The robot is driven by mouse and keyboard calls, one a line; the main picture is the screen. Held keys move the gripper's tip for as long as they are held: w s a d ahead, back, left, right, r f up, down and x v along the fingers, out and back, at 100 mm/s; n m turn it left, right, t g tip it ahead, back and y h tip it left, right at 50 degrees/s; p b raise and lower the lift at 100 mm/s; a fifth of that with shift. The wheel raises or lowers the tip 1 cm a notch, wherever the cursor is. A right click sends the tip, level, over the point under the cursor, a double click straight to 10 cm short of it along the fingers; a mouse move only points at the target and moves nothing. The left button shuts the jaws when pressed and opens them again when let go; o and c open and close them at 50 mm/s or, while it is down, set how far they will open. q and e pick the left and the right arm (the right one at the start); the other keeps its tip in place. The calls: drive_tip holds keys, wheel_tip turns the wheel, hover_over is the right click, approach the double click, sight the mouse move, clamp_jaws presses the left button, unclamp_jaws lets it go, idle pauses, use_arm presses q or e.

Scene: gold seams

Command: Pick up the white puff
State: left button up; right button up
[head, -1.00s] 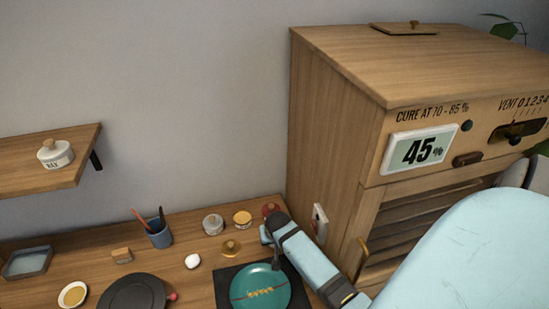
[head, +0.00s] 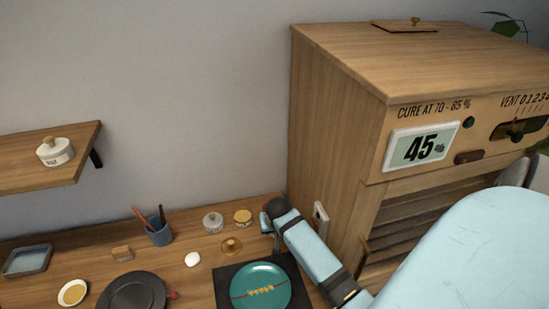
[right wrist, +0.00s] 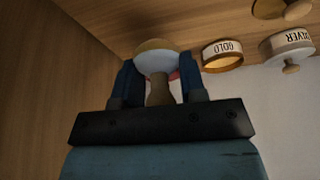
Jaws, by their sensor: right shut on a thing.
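A small rounded white thing (head: 192,259), which looks like the white puff, lies on the wooden table left of the dark mat. My right gripper (head: 271,222) is apart from it, to its right, above the back of the mat. In the right wrist view its fingers (right wrist: 160,84) are shut on a wooden-handled dabber (right wrist: 159,94) with a pale rounded head and a tan end face. The head view does not show the dabber clearly. My left gripper is not in view.
A teal plate (head: 261,300) with a red seam, partly gold, lies on the mat (head: 226,277). The open gold jar (right wrist: 222,62), silver jar (head: 213,222), cup of tools (head: 159,235) and dark round stand (head: 131,293) surround the puff. A wooden cabinet (head: 340,130) bounds the right.

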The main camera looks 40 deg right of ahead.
wheel_tip(320, 180, up, 15)
drive_tip(key=shift+b, duration=0.55)
drive_tip(key=shift+o, duration=0.9)
drive_tip(key=shift+c, duration=0.3)
